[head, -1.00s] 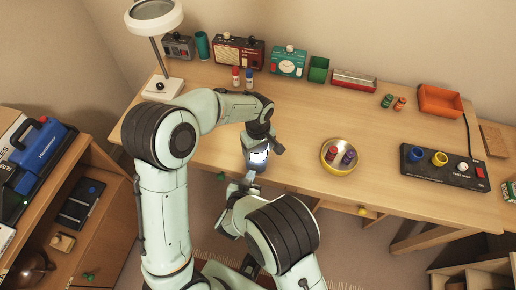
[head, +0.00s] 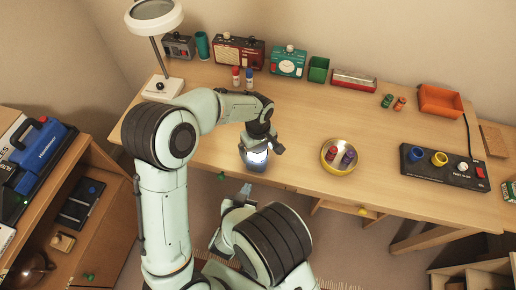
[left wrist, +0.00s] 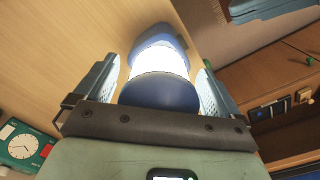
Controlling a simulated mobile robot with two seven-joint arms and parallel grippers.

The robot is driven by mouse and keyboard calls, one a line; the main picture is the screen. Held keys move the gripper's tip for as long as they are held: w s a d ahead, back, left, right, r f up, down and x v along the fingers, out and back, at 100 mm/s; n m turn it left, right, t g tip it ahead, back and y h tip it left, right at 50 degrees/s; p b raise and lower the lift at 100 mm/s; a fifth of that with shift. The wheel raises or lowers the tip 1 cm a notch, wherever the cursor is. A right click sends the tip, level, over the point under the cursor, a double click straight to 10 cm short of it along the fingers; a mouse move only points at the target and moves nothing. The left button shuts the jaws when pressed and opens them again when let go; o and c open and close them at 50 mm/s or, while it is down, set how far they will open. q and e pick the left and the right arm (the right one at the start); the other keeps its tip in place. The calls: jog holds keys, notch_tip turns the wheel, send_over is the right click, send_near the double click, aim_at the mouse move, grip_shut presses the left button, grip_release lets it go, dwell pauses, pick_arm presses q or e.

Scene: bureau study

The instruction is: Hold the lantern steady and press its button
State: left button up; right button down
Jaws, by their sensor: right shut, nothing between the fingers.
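The lantern (head: 255,164) stands upright near the front edge of the desk (head: 300,118), a blue body with a glowing white middle. In the left wrist view the lit lantern (left wrist: 160,62) is between my left fingers, which appear to press on its sides. My left gripper (head: 262,143) reaches it from above. My right gripper (head: 243,190) is shut and empty, below and in front of the lantern and apart from it. The lantern's button cannot be made out.
A yellow dish (head: 340,170) with two small items is right of the lantern. A black switch panel (head: 440,172) lies farther right. Radios, a clock and a lamp line the desk's back. A wooden shelf (head: 115,200) stands at left. The desk's middle is clear.

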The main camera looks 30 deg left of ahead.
pick_arm(q)
notch_tip(320, 180, up, 12)
jog(key=shift+r, duration=0.1)
dwell(0.6)
dwell(0.4)
